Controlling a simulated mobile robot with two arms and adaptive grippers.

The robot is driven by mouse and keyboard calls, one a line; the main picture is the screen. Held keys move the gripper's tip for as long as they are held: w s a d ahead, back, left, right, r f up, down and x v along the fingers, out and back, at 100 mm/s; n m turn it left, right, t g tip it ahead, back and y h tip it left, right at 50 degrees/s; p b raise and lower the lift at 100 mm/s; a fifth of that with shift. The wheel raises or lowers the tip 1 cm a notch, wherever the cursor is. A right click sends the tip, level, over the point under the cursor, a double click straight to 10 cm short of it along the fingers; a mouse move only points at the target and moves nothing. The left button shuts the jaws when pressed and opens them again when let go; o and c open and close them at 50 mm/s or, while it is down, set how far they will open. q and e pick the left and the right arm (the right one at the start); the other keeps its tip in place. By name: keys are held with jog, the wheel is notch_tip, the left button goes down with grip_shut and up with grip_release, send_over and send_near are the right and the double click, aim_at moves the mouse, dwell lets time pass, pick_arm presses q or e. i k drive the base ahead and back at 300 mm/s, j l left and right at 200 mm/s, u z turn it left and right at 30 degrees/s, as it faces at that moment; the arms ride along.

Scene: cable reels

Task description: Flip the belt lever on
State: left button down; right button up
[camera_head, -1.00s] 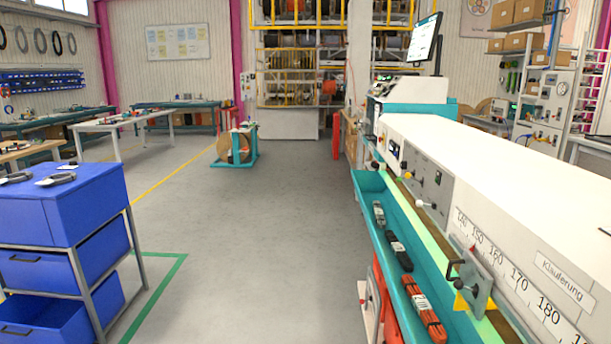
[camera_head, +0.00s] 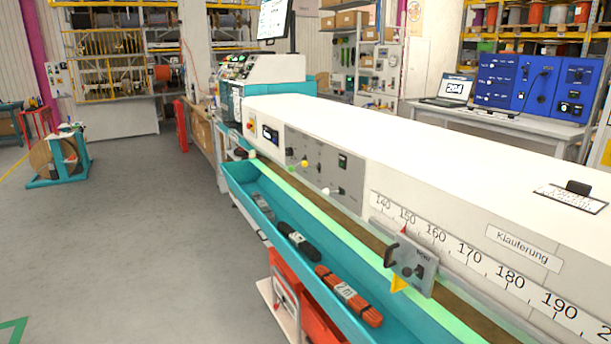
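The long white cable machine (camera_head: 400,142) runs from the middle distance to the right foreground. Its grey front panel (camera_head: 322,165) carries small levers and knobs, among them a yellow-tipped one (camera_head: 304,163) and a white-tipped one (camera_head: 328,190). I cannot tell which of these is the belt lever or how it is set. A grey sliding block with a black handle (camera_head: 408,262) sits on the rail beside the number scale. Neither of my grippers shows in the head view.
A teal trough (camera_head: 243,188) along the machine's front holds several cable bundles, one of them orange (camera_head: 348,295). A monitor (camera_head: 273,18) stands at the machine's far end. A cable reel in a teal stand (camera_head: 58,155) is at the left. The grey floor (camera_head: 130,240) between is clear.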

aim_at(291, 168)
jog(key=j, duration=0.25)
jog(key=i+j+z, duration=0.25)
jog(key=z, duration=0.25)
jog(key=i+j+z, duration=0.1)
jog(key=j+z, duration=0.15)
jog(key=z, duration=0.15)
jog(key=j+z, duration=0.2)
jog(key=z, duration=0.2)
jog(key=i+j+z, duration=0.2)
jog(key=j, duration=0.6)
jog(key=i+j+z, duration=0.15)
jog(key=j, duration=0.7)
jog(key=j+z, duration=0.2)
jog(key=j, duration=0.65)
